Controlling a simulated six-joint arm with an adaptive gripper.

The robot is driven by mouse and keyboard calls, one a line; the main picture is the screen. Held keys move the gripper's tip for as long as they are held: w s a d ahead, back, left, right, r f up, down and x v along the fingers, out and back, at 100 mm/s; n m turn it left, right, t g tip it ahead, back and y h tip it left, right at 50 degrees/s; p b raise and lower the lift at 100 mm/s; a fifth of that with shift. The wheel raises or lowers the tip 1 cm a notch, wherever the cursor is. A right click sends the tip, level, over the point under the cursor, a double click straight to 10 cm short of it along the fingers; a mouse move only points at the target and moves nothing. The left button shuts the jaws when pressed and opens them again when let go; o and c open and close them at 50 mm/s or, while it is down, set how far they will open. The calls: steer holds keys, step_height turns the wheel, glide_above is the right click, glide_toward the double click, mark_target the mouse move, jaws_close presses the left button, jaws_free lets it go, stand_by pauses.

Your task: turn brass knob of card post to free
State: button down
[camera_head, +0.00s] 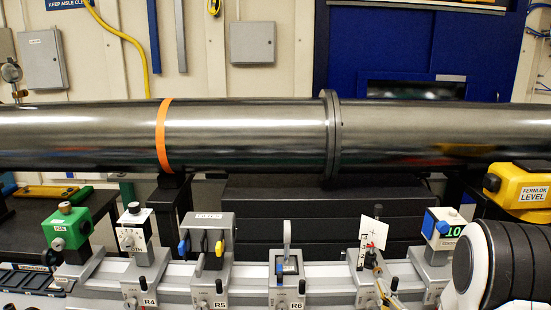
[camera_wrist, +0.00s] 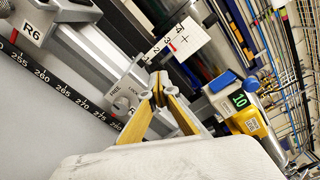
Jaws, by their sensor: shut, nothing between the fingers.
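The card post holds a white card with a cross (camera_head: 374,233) and stands on the rail right of centre in the head view. In the wrist view the card (camera_wrist: 184,40) shows beside a numbered strip with a red mark. The post's grey base (camera_wrist: 125,96) carries a FREE label and a second, partly readable one. I cannot make out the brass knob clearly; my fingers cover part of the base. My gripper (camera_wrist: 158,77) has yellow fingers with tips together, empty, in front of the base. Whether the tips touch it I cannot tell.
A blue-and-white unit marked 10 (camera_head: 441,228) stands just right of the card post. The R6 carriage (camera_head: 287,272) stands to its left, with other carriages farther along. A large steel pipe (camera_head: 250,135) runs across behind. A scale (camera_wrist: 70,92) runs along the rail.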

mark_target(378, 275)
steer(key=shift+w+r, duration=0.1)
steer(key=shift+w, duration=3.1)
steer(key=shift+s+d+f, duration=0.1)
steer(key=shift+d+f, duration=0.25)
steer(key=shift+f, duration=0.3)
steer(key=shift+a+f, duration=0.3)
steer(key=shift+f, duration=0.15)
steer(key=shift+a, duration=0.4)
stand_by(0.9)
steer(key=s, duration=0.6)
stand_by(0.5)
steer(key=shift+r, duration=0.1)
